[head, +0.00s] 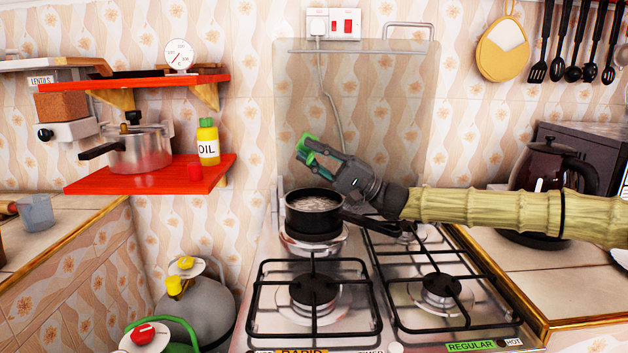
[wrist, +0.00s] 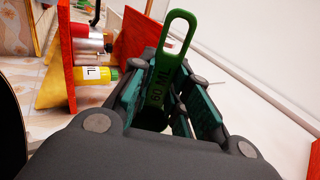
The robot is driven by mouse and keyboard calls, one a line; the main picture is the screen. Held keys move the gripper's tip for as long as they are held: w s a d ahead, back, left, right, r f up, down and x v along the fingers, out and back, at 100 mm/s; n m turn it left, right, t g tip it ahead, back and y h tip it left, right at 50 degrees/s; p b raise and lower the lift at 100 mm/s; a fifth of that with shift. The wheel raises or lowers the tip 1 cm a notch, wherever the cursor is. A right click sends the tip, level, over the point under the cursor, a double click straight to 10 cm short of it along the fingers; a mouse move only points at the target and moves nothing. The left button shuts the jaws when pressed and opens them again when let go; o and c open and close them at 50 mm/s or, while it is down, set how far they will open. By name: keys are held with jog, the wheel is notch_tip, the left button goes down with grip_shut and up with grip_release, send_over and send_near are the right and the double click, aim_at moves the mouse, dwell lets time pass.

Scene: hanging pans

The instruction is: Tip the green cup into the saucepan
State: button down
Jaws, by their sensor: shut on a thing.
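The green cup (head: 308,144) is a small measuring cup held in my gripper (head: 322,154), above and slightly left of the saucepan's middle in the head view. In the wrist view, its looped green handle (wrist: 180,38) marked "60 ML" stands out between the fingers of my gripper (wrist: 165,95), which are shut on it. The cup's inside and contents are hidden. The black saucepan (head: 296,222) sits on the back left burner, with pale, greyish contents showing inside. Its handle reaches right, below my wrist.
A clear splash panel (head: 352,120) stands behind the stove. A red shelf (head: 150,176) at left holds a pressure cooker (head: 140,150) and a yellow oil bottle (head: 208,145). The front burners (head: 313,289) are empty. A dark coffee maker (head: 553,165) stands at right.

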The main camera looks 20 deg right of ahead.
jog(key=shift+f, duration=0.2)
jog(key=shift+h+p, duration=0.3)
jog(key=shift+a+h+p, duration=0.1)
jog(key=shift+h+p, duration=0.2)
jog(key=shift+p, duration=0.9)
jog(key=f+p, duration=0.1)
jog(key=p, duration=0.1)
jog(key=f+h+p, duration=0.1)
jog(key=p, duration=0.1)
jog(key=f+g+h+p, duration=0.1)
jog(key=p, duration=0.1)
jog(key=shift+w+a+f, duration=0.15)
jog(key=shift+a+f, duration=0.1)
jog(key=p, duration=0.2)
jog(key=shift+a+f+h+p, duration=0.1)
jog(key=shift+f+h+p, duration=0.25)
jog(key=shift+h+p, duration=0.05)
jog(key=f+h+p, duration=0.1)
jog(key=p, duration=0.2)
jog(key=f+g+h+p, duration=0.1)
jog(key=p, duration=0.3)
jog(key=shift+w+a, duration=0.1)
jog(key=shift+a, duration=0.2)
jog(key=h+p, duration=0.1)
jog(key=p, duration=0.4)
jog(key=shift+a+h, duration=0.15)
jog(key=shift+h, duration=0.25)
